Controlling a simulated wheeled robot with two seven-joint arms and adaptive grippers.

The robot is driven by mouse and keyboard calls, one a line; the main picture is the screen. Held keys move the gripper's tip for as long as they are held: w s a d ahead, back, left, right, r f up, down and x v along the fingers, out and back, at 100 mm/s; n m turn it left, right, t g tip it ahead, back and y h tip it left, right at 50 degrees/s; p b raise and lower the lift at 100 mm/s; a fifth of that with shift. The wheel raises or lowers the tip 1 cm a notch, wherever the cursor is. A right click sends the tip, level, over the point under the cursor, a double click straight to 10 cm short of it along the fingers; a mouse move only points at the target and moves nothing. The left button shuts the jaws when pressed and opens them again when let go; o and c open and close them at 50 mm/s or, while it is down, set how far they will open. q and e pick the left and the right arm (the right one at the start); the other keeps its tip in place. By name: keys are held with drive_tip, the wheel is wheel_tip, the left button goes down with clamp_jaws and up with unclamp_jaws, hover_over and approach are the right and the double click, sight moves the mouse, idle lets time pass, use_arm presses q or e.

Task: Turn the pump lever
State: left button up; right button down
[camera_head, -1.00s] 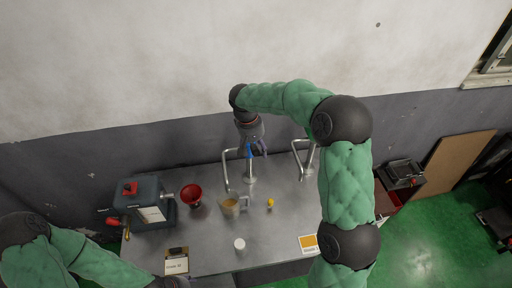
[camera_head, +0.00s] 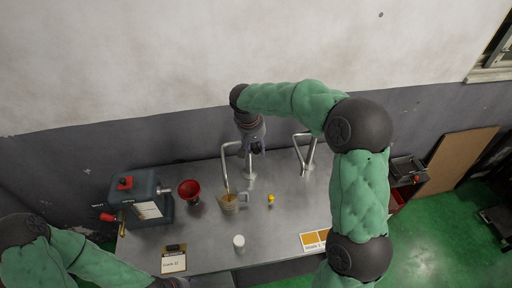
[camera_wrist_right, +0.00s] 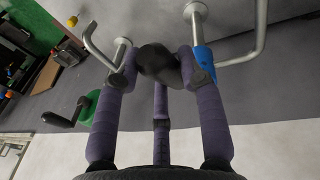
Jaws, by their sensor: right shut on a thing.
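The middle metal pump post (camera_head: 249,177) stands at the back of the bench, with its bent spout (camera_head: 226,160) to the left. A thin amber streak hangs below the spout, over a clear beaker (camera_head: 229,203) holding amber liquid. My right gripper (camera_head: 252,147) is at the top of the post, shut on the pump lever, which is mostly hidden in the head view. In the right wrist view a blue part (camera_wrist_right: 203,60) of the pump shows against one finger. My left arm shows at the lower left; its gripper is outside the head view.
A grey machine (camera_head: 143,198) with red knobs and a red funnel (camera_head: 189,190) stand on the left. A yellow item (camera_head: 270,198), a white cup (camera_head: 239,242) and labelled cards (camera_head: 174,260) lie on the bench. Another bent pipe (camera_head: 305,150) stands right of the gripper.

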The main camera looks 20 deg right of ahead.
drive_tip(key=shift+s+f, duration=0.1)
drive_tip(key=shift+f, duration=0.2)
drive_tip(key=c, duration=0.7)
unclamp_jaws()
drive_tip(key=shift+c, duration=0.2)
drive_tip(key=shift+r, duration=0.1)
drive_tip(key=v, duration=1.2)
drive_tip(key=shift+a, duration=0.15)
drive_tip(key=shift+s, duration=0.2)
